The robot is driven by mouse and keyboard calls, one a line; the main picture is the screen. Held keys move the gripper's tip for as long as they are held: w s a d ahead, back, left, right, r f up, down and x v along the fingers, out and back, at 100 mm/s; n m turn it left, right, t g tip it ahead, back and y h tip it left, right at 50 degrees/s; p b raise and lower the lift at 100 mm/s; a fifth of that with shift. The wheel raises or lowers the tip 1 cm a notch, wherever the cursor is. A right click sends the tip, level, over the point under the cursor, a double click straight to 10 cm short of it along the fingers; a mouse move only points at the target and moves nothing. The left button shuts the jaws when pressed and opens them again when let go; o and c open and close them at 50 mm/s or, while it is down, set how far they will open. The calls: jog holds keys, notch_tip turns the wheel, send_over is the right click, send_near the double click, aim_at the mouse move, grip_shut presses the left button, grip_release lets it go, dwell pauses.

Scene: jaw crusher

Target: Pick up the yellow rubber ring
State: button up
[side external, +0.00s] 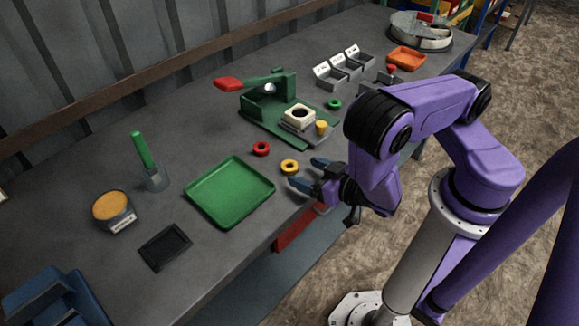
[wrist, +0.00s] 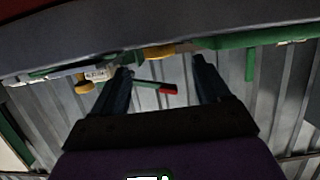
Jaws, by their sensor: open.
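The yellow rubber ring (side external: 289,167) lies flat on the grey table near its front edge, to the right of the green tray. My gripper (side external: 308,173) is open and empty, just right of the ring on the table's front-edge side, with its fingers pointing toward it. The fingers look roughly level and low over the table edge. In the wrist view, which is upside down, a yellow shape that looks like the ring (wrist: 160,51) shows edge-on beyond and between the two fingertips (wrist: 160,64). I cannot tell the exact gap.
A red ring (side external: 261,149) lies behind the yellow one, and a green ring (side external: 334,104) is farther back. The green tray (side external: 199,209) is close on the left. A green press (side external: 270,108) with a red handle stands behind, with a yellow cylinder (side external: 321,127).

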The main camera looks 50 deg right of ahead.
aim_at(292, 166)
jog(key=shift+x, duration=2.25)
jog(key=c, duration=1.1)
